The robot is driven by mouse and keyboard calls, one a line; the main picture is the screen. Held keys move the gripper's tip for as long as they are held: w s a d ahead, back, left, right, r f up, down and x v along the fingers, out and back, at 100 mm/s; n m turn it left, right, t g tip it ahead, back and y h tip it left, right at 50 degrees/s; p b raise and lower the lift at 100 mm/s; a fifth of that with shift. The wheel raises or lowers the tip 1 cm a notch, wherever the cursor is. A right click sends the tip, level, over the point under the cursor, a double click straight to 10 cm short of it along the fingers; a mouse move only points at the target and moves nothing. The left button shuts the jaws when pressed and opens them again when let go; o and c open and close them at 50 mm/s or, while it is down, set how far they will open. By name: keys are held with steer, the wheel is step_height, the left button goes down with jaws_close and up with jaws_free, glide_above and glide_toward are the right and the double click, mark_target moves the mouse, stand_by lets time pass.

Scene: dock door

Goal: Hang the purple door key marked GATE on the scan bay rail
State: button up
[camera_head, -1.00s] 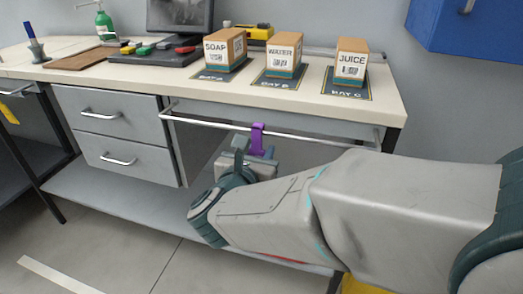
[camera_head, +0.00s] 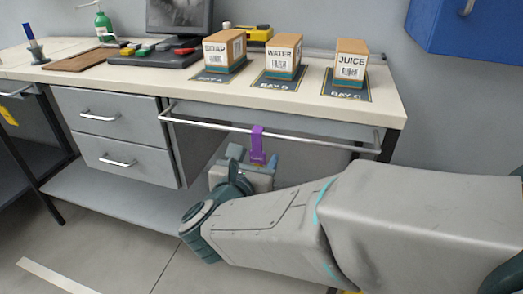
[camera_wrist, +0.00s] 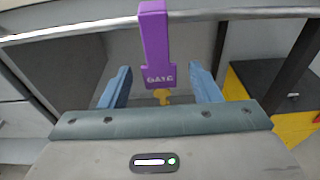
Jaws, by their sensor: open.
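The purple door key (camera_head: 257,145) hangs from the scan bay rail (camera_head: 300,137), its upper end at the bar. In the wrist view the purple key (camera_wrist: 155,45) hangs down from the rail (camera_wrist: 90,26), with lettering that looks like GATE and a small yellow piece below it. My gripper (camera_head: 244,165) is just below and in front of the rail. In the wrist view its two blue fingers (camera_wrist: 160,88) stand apart on either side of the key's lower end, with gaps on both sides.
The bench top (camera_head: 180,83) above holds a soap box (camera_head: 224,48), a water box (camera_head: 284,55) and a juice box (camera_head: 350,62) on bay mats. Drawers (camera_head: 112,125) stand left of the rail. A lower shelf (camera_head: 110,195) runs beneath. A blue cabinet (camera_head: 470,28) hangs at upper right.

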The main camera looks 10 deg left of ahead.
steer(key=s+r, duration=0.2)
steer(key=s, duration=0.9)
steer(key=w+a+r+n+g+y+p, duration=0.1)
steer(key=w+r+n+g+y+p, duration=0.1)
steer(key=w+r+n+y+p, duration=0.8)
steer(key=s+d+r+n+g+h+p, duration=0.1)
steer(key=s+d+n+g+h+p, duration=0.2)
steer(key=d+n, duration=0.6)
steer(key=s+d+r+n+g+h+p, duration=0.1)
steer(key=s+d+n+g+p, duration=0.3)
steer(key=d+n+p, duration=0.4)
steer(key=s+d+r+n+g+h+p, duration=0.2)
steer(key=s+d+n+g+h+p, duration=0.1)
steer(key=d+n, duration=0.6)
steer(key=shift+s+d+n+g+h+p, duration=0.25)
steer(key=shift+d+n+g+h+p, duration=0.15)
steer(key=shift+d+g+h+p, duration=0.6)
steer(key=shift+a, duration=0.25)
